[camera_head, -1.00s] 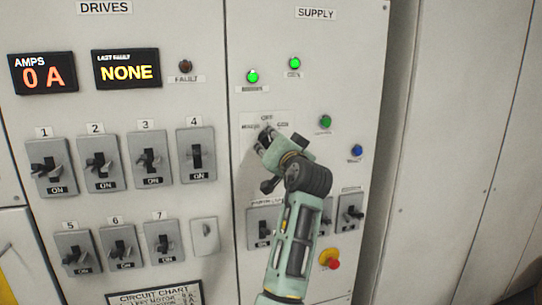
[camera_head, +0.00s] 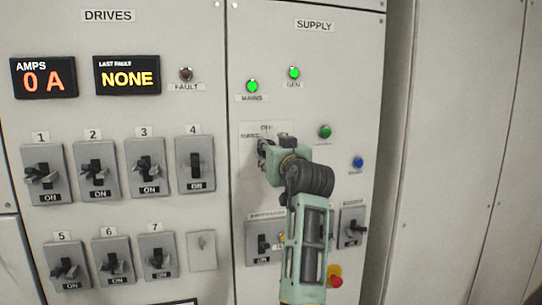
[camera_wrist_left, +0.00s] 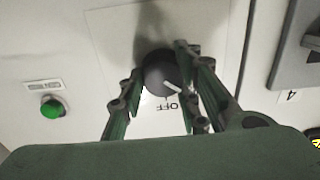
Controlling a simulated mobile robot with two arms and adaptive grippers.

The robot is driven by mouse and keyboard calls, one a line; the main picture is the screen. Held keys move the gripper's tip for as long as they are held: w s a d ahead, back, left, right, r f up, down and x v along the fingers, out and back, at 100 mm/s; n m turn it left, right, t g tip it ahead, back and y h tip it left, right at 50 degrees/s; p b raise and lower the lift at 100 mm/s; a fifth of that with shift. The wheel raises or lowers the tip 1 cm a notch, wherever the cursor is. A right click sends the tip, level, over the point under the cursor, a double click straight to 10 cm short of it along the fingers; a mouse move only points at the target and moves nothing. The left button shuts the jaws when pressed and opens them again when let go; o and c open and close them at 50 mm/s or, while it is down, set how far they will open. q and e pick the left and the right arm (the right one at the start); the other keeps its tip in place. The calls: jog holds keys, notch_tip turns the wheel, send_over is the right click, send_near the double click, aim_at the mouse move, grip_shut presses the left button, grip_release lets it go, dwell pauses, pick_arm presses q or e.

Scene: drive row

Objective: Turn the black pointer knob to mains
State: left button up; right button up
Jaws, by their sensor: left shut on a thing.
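The black pointer knob (camera_wrist_left: 158,74) shows in the left wrist view, which sees the panel upside down. Its white pointer line points down and right there, a little to the right of the OFF label (camera_wrist_left: 172,105), which is the mains side. My left gripper (camera_wrist_left: 158,62) has a finger on each side of the knob and is shut on it. In the head view my left gripper (camera_head: 265,151) is against the supply panel and hides the knob. The MAINS position label is partly covered there. My right gripper is not in view.
Green MAINS (camera_head: 252,86) and GEN (camera_head: 294,73) lamps are lit above. A green button (camera_head: 325,131) and a blue button (camera_head: 358,162) sit to the right. Drive switches (camera_head: 195,165) stand left.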

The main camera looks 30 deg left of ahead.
pick_arm(q)
jog(key=shift+w+d+f, duration=0.15)
jog(key=shift+f, duration=0.05)
jog(key=o, duration=0.8)
jog(key=shift+o, duration=1.2)
jog(key=shift+w+d, duration=0.1)
jog(key=shift+r, duration=0.1)
jog(key=v, duration=0.7)
jog(key=shift+s, duration=0.25)
